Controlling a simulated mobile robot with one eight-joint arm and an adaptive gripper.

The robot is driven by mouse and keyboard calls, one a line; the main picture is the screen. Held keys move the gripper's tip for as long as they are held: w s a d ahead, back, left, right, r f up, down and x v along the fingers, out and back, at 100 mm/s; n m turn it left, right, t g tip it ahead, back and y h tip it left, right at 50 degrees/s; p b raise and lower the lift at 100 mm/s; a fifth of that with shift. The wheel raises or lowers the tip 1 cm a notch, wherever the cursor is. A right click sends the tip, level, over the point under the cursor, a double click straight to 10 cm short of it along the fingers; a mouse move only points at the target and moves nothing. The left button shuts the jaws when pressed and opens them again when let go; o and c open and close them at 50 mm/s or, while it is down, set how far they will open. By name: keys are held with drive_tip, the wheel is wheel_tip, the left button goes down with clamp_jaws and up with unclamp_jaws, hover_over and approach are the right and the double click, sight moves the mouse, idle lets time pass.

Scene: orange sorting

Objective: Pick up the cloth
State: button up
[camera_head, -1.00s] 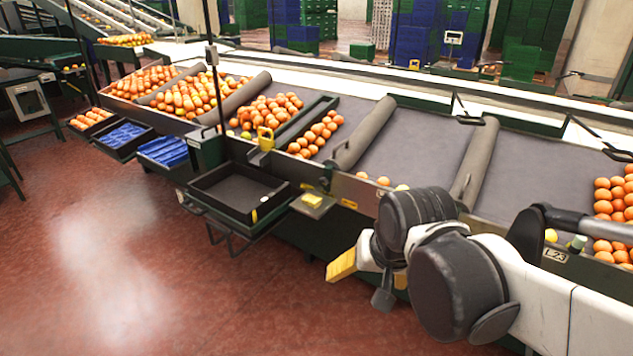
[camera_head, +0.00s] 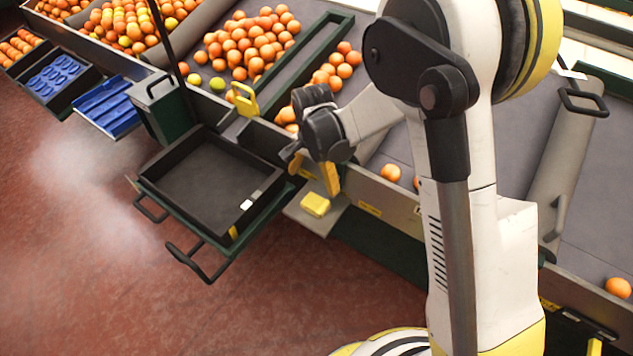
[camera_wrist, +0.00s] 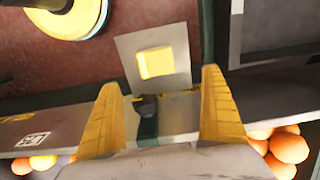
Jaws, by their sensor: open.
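The cloth (camera_head: 316,205) is a small yellow folded block. It lies on a small grey shelf (camera_head: 303,214) at the side of the sorting table. In the wrist view the cloth (camera_wrist: 156,62) lies on the pale shelf (camera_wrist: 181,50), beyond my fingertips and roughly centred between them. My gripper (camera_head: 312,176) has yellow fingers and is just above and behind the cloth in the head view. In the wrist view the fingers of my gripper (camera_wrist: 160,88) are wide apart with nothing held between them.
A black tray (camera_head: 180,150) on a green frame stands left of the shelf. The table's side rail (camera_head: 385,190) runs below my gripper. Oranges (camera_head: 245,45) lie in the lanes behind. Red floor (camera_head: 90,270) is clear at the front left.

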sight(316, 203)
drive_tip(key=f, duration=0.1)
drive_tip(key=f+b, duration=0.1)
drive_tip(key=f, duration=0.1)
drive_tip(key=f+b, duration=0.1)
drive_tip(key=f, duration=0.1)
drive_tip(key=shift+s, duration=0.35)
drive_tip(key=f+b, duration=0.2)
drive_tip(key=f, duration=0.1)
drive_tip(key=f+b, duration=0.1)
drive_tip(key=f, duration=0.1)
drive_tip(key=shift+s+d+f, duration=0.1)
drive_tip(key=shift+d+f, duration=0.1)
drive_tip(key=shift+d, duration=0.05)
drive_tip(key=shift+r, duration=0.1)
drive_tip(key=shift+c, duration=0.3)
drive_tip(key=c, duration=1.2)
